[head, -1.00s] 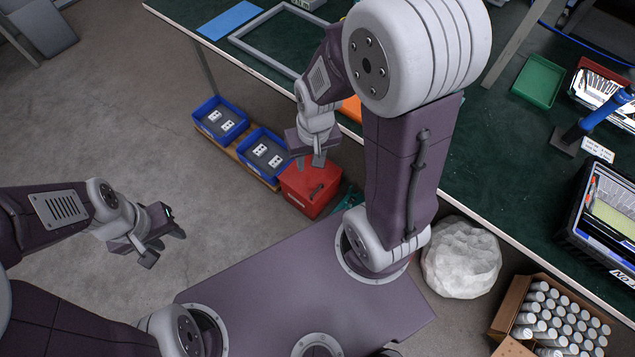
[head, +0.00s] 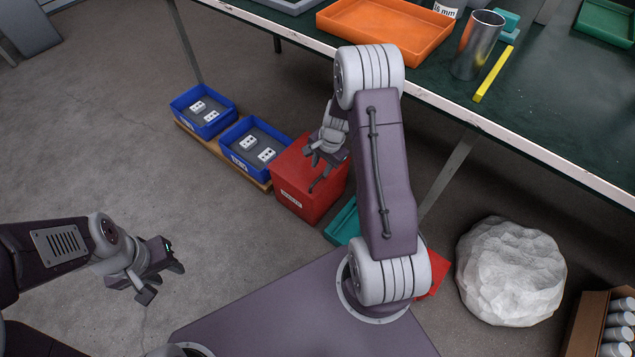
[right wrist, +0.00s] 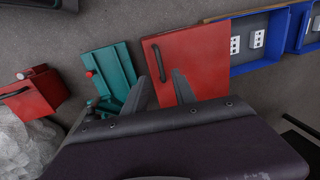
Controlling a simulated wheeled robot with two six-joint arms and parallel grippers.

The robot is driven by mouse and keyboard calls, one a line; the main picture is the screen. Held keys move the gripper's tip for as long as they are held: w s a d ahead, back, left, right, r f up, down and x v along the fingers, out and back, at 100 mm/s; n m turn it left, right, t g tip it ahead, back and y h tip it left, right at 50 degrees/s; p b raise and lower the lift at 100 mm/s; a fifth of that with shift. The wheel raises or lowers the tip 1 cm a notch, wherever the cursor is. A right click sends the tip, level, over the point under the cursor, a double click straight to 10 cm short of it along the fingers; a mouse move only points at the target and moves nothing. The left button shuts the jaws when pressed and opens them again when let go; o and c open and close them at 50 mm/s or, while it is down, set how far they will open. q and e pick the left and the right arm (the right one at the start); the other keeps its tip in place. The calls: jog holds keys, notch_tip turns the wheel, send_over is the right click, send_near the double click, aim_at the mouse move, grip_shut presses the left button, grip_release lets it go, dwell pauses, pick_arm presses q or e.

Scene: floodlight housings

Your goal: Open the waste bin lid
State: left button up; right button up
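The waste bin is a red box (head: 296,186) with a white label on its front, on the floor beside the blue trays. Its flat red lid is down and also shows in the right wrist view (right wrist: 200,58), with a dark bar handle (right wrist: 158,62) near its left edge. My right gripper (head: 316,172) is over the lid, fingers pointing down. In the right wrist view its two fingers (right wrist: 163,76) are apart, with nothing seen between them, near the handle; I cannot tell whether they touch it. My left gripper (head: 162,280) is open and empty, far left of the bin.
Two blue trays (head: 240,165) with white sockets stand left of the bin. A teal box (right wrist: 107,75) and another red box (right wrist: 32,96) stand on its other side. A pale rock-like lump (head: 510,272) lies right. The table edge (head: 480,122) overhangs behind.

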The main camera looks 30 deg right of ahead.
aim_at(317, 181)
jog(key=f+b, duration=0.1)
jog(key=f, duration=0.1)
jog(key=w+f+b, duration=0.1)
jog(key=f+b, duration=0.1)
jog(key=f, duration=0.1)
jog(key=f+b, duration=0.2)
jog(key=f, duration=0.1)
jog(key=shift+w+a+f, duration=0.2)
jog(key=shift+a, duration=0.15)
jog(key=shift+c, duration=0.2)
grip_shut()
dwell(0.7)
